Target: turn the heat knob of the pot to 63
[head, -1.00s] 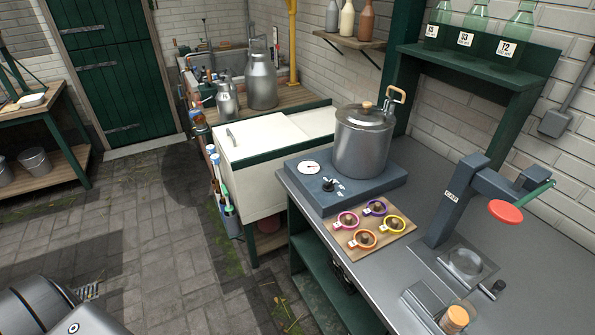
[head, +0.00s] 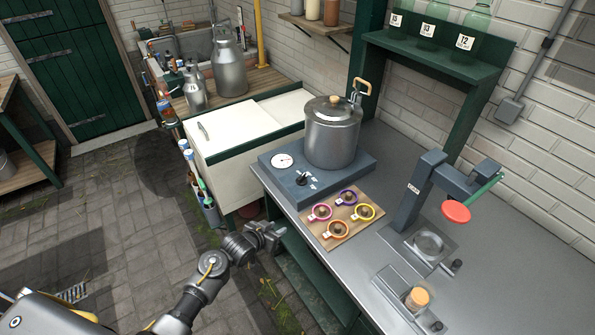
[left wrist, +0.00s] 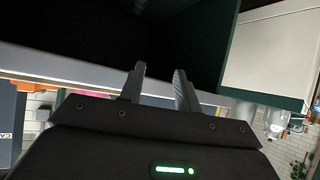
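The metal pot (head: 332,138) with a lid stands on a dark blue-grey heater base (head: 349,179) on the counter. The black heat knob (head: 302,180) is on the base's front left part, with small white marks around it that are too small to read. A round white dial (head: 283,160) is beside it. My left gripper (head: 275,234) is in front of the counter's left edge, below and left of the knob, and apart from it. In the left wrist view its two fingers (left wrist: 160,88) are spread with nothing between them. My right gripper is not in view.
A lever press (head: 430,200) stands to the right. A white chest (head: 240,135) is behind left. The counter edge and green shelf frame lie close to my left gripper.

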